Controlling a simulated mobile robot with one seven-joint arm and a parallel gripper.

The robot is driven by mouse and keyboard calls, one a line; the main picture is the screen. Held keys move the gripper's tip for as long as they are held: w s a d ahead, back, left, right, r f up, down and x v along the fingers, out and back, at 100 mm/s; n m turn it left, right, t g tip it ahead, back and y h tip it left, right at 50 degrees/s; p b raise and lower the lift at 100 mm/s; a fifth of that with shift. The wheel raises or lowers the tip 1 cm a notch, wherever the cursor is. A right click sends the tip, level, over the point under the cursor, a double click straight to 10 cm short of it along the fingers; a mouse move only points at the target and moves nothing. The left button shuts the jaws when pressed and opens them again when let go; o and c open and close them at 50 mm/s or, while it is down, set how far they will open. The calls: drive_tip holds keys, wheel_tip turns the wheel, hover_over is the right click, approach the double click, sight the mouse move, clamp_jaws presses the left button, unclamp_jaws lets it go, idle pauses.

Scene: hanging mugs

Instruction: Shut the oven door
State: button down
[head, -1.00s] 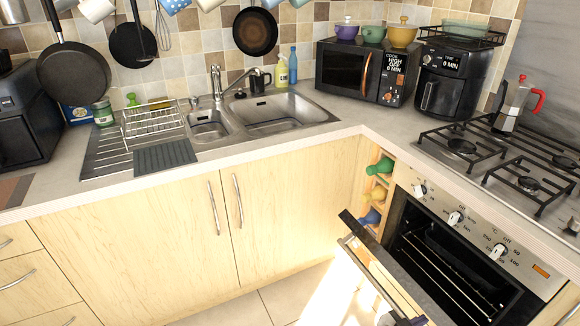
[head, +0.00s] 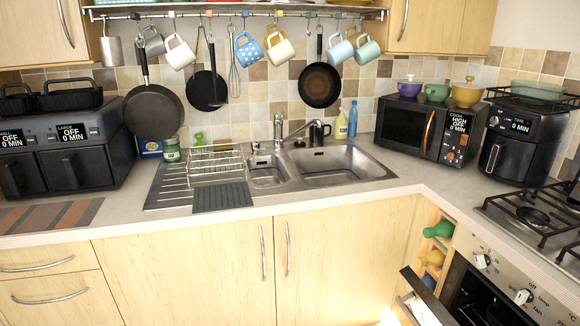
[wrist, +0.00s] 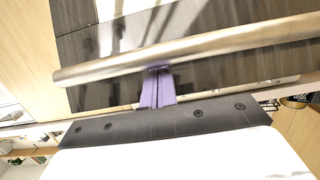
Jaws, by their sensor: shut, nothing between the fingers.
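The oven (head: 490,300) is at the lower right of the head view. Its door (head: 428,297) stands ajar, with the top edge tilted out from the dark opening; the lower part is cut off by the frame. In the wrist view a steel bar handle (wrist: 215,47) crosses in front of the door's dark panel (wrist: 95,38). My gripper (wrist: 159,72) has its purple fingers shut together and empty. The fingertips are right at the handle's lower edge; I cannot tell whether they touch it. My gripper is outside the head view.
The cupboard doors (head: 190,265) are left of the oven. A bottle rack with a green bottle (head: 438,230) is beside it. The hob (head: 535,215) is above. The counter holds a sink (head: 340,165), microwave (head: 425,130) and air fryer (head: 520,145). Mugs hang at the back.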

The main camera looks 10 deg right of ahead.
drive_tip(key=shift+s+a+f+p, duration=0.1)
drive_tip(key=shift+a+f, duration=0.1)
drive_tip(key=shift+a, duration=0.5)
drive_tip(key=shift+s+a+f+p, duration=0.1)
drive_tip(key=shift+a+f, duration=0.1)
drive_tip(key=shift+a, duration=0.5)
drive_tip(key=shift+a+f+p, duration=0.1)
drive_tip(key=shift+a+f, duration=0.1)
drive_tip(key=shift+a, duration=0.5)
drive_tip(key=s+a+r+b, duration=0.1)
drive_tip(key=a+r+b, duration=0.1)
drive_tip(key=a, duration=1.1)
drive_tip(key=shift+a, duration=0.3)
drive_tip(key=shift+r, duration=0.1)
